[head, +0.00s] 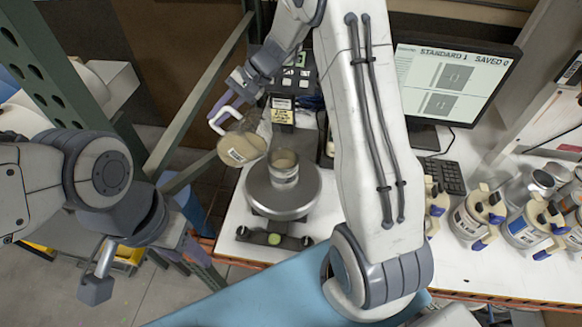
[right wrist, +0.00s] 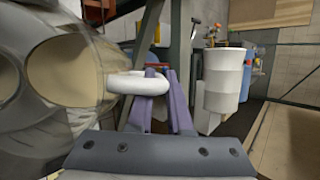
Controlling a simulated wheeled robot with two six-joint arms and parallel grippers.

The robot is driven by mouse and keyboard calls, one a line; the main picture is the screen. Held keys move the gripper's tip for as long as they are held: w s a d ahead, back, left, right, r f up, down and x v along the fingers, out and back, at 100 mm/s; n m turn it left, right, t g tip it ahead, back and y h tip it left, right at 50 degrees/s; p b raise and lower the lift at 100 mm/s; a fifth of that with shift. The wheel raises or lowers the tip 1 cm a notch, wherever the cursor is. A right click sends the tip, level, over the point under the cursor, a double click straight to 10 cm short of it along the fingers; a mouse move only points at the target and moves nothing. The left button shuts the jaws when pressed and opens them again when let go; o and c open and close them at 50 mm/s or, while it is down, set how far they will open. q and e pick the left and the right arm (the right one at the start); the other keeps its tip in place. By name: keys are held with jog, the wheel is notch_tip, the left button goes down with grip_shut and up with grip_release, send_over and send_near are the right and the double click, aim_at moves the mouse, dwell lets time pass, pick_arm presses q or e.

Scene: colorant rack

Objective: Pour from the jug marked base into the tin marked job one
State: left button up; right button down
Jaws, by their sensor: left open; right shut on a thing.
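The clear jug (head: 245,150) with beige contents is tilted in the air at the upper left of the tin. My right gripper (head: 236,92) is shut on its white handle (head: 222,120); the right wrist view shows the purple fingers (right wrist: 160,95) around the handle (right wrist: 125,83), with the jug (right wrist: 62,75) at left. The jug's label is too small to read. A tin (head: 285,167) with beige material inside stands upright on the round scale pan. No marking on it is readable. I cannot make out a stream between them. My left gripper (head: 142,264) is open and empty, lower left of the scale.
The scale pan (head: 260,200) stands on the white bench. A monitor (head: 450,85) and keyboard (head: 445,175) are to the right. Several handled jugs (head: 480,215) stand on the right. A green rack post (head: 195,110) rises left of the scale.

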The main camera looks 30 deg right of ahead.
jog(key=shift+s+r+y, duration=0.1)
jog(key=shift+r+y, duration=0.2)
jog(key=shift+r, duration=0.05)
jog(key=shift+s+d+r+t+b, duration=0.15)
jog(key=shift+s+r+t+b, duration=0.05)
jog(key=shift+r+t+b, duration=0.15)
jog(key=shift+w+f, duration=0.1)
jog(key=shift+d, duration=0.1)
jog(key=shift+s, duration=0.2)
jog(key=shift+w+b, duration=0.1)
jog(key=shift+b, duration=0.25)
jog(key=shift+r, duration=0.2)
jog(key=shift+d+y, duration=0.1)
jog(key=shift+y, duration=0.2)
jog(key=shift+s, duration=0.2)
jog(key=shift+w+b, duration=0.1)
jog(key=shift+b, duration=0.25)
jog(key=shift+r+n, duration=0.1)
jog(key=shift+n, duration=0.2)
jog(key=shift+d+t, duration=0.1)
jog(key=shift+t, duration=0.15)
